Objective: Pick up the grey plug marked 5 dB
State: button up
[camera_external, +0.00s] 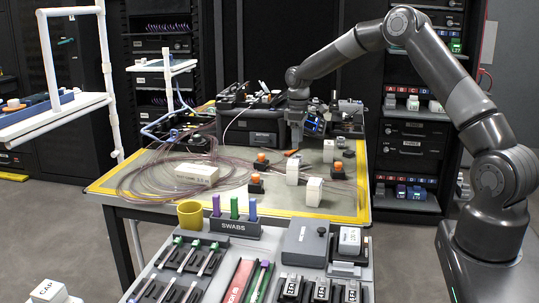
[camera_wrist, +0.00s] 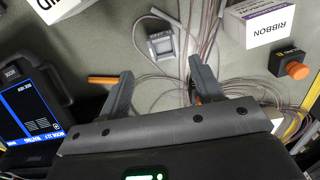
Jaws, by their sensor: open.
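My gripper (camera_wrist: 160,66) is open, its two fingers apart with nothing between them. In the external view my gripper (camera_external: 297,138) hangs over the worktable beside the black splicing machine. A small grey squarish piece (camera_wrist: 161,44) lies on the table just beyond the fingertips in the wrist view, roughly centred between them. I can read no 5 dB mark on it, so I cannot tell whether it is the plug. It cannot be made out in the external view.
The splicer's lit screen (camera_wrist: 32,112) is left of my gripper in the wrist view. An orange rod (camera_wrist: 103,80) lies by the left finger. A white RIBBON box (camera_wrist: 262,24) and an orange-capped black block (camera_wrist: 290,66) are right. Loose fibres (camera_external: 150,165) cover the table's left.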

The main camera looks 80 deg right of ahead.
aim_at(298, 156)
jog(key=f, duration=0.7)
jog(key=shift+s+a, duration=0.2)
jog(key=shift+a, duration=0.15)
jog(key=shift+c, duration=0.2)
jog(key=c, duration=1)
jog(key=shift+r, duration=0.1)
